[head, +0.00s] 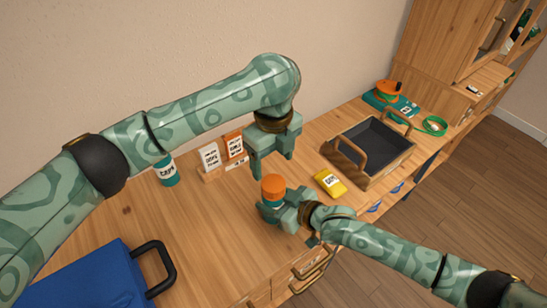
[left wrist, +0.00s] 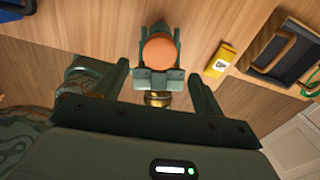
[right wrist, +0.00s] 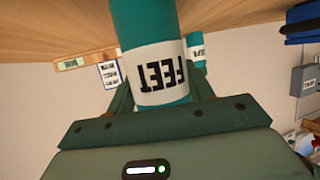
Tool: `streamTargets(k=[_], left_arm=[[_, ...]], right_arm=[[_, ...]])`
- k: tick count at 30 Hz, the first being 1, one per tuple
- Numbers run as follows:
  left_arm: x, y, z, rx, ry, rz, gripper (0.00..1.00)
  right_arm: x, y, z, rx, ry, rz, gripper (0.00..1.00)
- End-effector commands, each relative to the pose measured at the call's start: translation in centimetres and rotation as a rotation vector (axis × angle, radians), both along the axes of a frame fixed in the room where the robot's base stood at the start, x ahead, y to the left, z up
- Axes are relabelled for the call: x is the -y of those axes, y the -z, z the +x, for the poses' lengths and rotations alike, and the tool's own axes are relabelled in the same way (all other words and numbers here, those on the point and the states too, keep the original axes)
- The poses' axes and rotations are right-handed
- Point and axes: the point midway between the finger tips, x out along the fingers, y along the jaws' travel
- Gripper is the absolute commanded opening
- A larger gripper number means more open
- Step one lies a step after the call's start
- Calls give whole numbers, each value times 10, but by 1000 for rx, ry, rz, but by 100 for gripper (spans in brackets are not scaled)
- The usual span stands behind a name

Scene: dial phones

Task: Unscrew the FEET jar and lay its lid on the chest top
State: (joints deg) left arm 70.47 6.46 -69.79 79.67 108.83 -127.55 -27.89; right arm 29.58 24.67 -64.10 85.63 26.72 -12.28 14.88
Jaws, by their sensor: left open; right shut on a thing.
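The FEET jar is a teal cylinder with a white label reading FEET (right wrist: 160,75), seen upside down in the right wrist view. Its orange lid (head: 273,186) is on top in the head view and also shows in the left wrist view (left wrist: 159,50). My right gripper (head: 277,210) is shut around the jar's body, low over the chest top (head: 190,245). My left gripper (head: 273,170) is open and empty, pointing down above the jar, its fingers apart from the lid. The jar's lower part is mostly hidden by the right gripper in the head view.
A teal jar (head: 167,172) and label cards (head: 210,157) stand at the back. A yellow packet (head: 330,183) lies right of the jar, near a dark tray with wooden handles (head: 385,135). A blue case (head: 90,285) fills the front left. The chest top's left middle is clear.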

Motion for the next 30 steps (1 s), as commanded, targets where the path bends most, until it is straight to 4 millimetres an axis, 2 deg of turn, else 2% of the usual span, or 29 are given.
streamTargets(k=[5, 12, 18, 28, 29, 30], left_arm=[[2, 12, -1, -7, 78, -8, 69], [1, 52, -2, -8, 76, -7, 69], [1, 76, -1, -5, 75, -7, 69], [1, 80, -1, -3, 76, -6, 69], [1, 80, -1, -3, 76, -6, 64], [1, 80, -1, -3, 76, -6, 53]], right_arm=[[0, 0, 0, -1, 0, 0, 0], [0, 0, 0, -1, 0, -1, 0], [0, 0, 0, -1, 0, -1, 0], [0, 0, 0, -1, 0, -1, 0], [0, 0, 0, -1, 0, -1, 0], [0, 0, 0, -1, 0, -1, 0]])
